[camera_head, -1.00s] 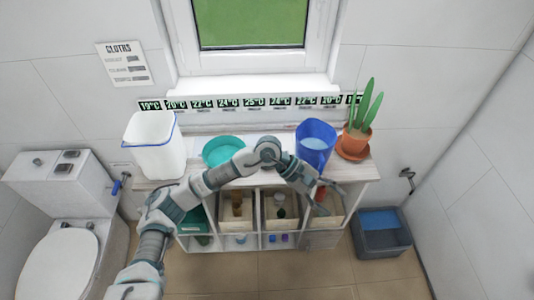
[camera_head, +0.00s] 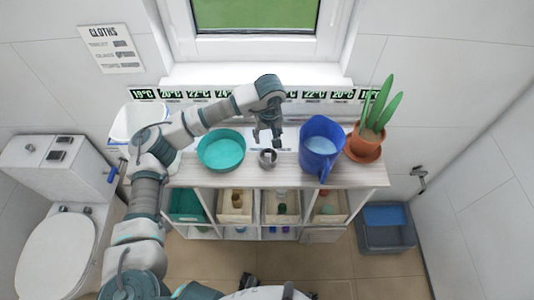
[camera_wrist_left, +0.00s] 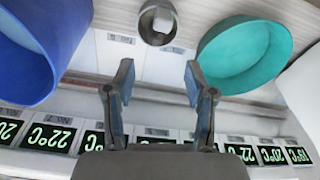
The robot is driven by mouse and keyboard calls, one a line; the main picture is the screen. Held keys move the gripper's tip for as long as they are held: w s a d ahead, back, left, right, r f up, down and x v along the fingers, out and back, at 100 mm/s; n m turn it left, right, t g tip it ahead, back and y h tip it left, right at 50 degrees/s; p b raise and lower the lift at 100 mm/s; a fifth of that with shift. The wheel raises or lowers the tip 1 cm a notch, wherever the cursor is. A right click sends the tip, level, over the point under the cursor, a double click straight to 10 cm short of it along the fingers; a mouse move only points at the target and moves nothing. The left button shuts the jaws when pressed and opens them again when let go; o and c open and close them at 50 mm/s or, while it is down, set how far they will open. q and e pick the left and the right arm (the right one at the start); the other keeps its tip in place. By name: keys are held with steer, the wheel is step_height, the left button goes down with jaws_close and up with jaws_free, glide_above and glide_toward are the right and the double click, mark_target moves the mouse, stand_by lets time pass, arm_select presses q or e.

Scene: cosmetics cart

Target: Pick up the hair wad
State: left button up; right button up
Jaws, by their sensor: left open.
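I cannot make out a hair wad for certain in either view. A small grey round cup (camera_head: 267,158) stands on the white shelf top; it also shows at the top of the left wrist view (camera_wrist_left: 147,22), with something pale inside or behind it. My left gripper (camera_head: 268,141) points down over the shelf, just behind this cup. In the left wrist view my left gripper (camera_wrist_left: 158,70) has its two fingers wide apart with nothing between them. My right gripper cannot be made out.
A teal bowl (camera_head: 221,152) stands left of the cup. A blue jug (camera_head: 318,150) and a potted plant (camera_head: 366,145) stand to the right. A white bin (camera_head: 128,122) is partly behind my arm. Temperature labels (camera_wrist_left: 95,140) line the back edge.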

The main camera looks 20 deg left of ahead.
mark_target(269, 149)
arm_select(q)
steer(key=f, duration=0.3)
steer(key=shift+w+d, duration=0.2)
steer(key=shift+d, duration=0.2)
steer(key=shift+f, duration=0.45)
steer(key=f, duration=0.4)
steer(key=shift+w+a, duration=0.35)
steer(key=shift+a+f, duration=0.1)
steer(key=shift+a, duration=0.1)
steer(key=shift+c, duration=0.2)
steer(key=shift+d, duration=0.2)
steer(key=c, duration=0.8)
steer(key=shift+d, duration=0.1)
arm_select(e)
steer(key=shift+w+d+f, duration=0.2)
steer(key=shift+w+d, duration=0.2)
steer(key=shift+w, duration=0.25)
